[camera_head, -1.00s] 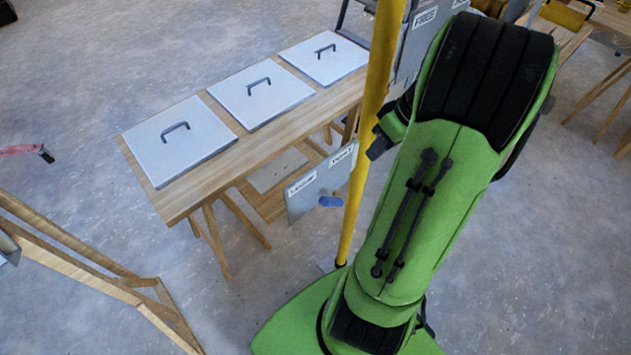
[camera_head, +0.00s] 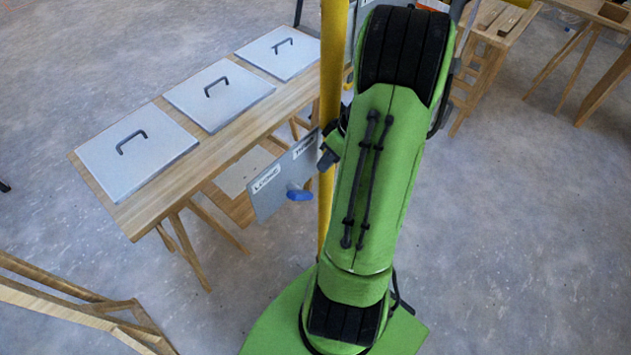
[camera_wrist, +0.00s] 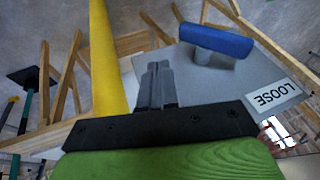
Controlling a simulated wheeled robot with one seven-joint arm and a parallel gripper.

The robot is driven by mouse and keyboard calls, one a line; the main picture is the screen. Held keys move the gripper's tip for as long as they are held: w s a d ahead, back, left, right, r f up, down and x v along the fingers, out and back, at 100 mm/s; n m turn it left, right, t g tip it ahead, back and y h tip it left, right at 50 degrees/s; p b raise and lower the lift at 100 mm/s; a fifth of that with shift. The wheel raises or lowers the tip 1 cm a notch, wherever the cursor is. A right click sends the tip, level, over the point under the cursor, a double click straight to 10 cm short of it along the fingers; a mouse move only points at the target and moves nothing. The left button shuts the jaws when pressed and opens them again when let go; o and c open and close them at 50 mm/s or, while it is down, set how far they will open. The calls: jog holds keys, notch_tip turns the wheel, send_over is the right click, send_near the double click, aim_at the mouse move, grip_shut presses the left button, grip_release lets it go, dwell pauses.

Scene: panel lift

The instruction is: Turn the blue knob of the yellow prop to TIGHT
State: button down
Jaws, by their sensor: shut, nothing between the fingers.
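The yellow prop (camera_head: 332,70) stands upright, partly hidden by my arm. A grey plate (camera_head: 267,198) on it carries a LOOSE label at its left and a TIGHT label at its right. The blue knob (camera_head: 299,195) sticks out in front of the plate's lower middle. In the wrist view the knob (camera_wrist: 215,40) is a bar at the upper right, and the LOOSE label (camera_wrist: 272,96) shows upside down. My gripper (camera_wrist: 158,72) is shut and empty, between the prop (camera_wrist: 107,60) and the knob in the picture, apart from the knob.
A wooden table (camera_head: 160,217) with three white handled panels (camera_head: 137,153) stands at the left behind the plate. A wooden frame (camera_head: 70,300) lies at the lower left. More wooden benches (camera_head: 490,50) stand at the upper right. The floor at right is clear.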

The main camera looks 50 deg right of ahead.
aim_at(296, 192)
jog(key=a+f, duration=0.1)
jog(key=f, duration=0.1)
jog(key=a+f+b, duration=0.1)
jog(key=a+f, duration=0.1)
jog(key=shift+w+a, duration=0.2)
jog(key=shift+a, duration=0.05)
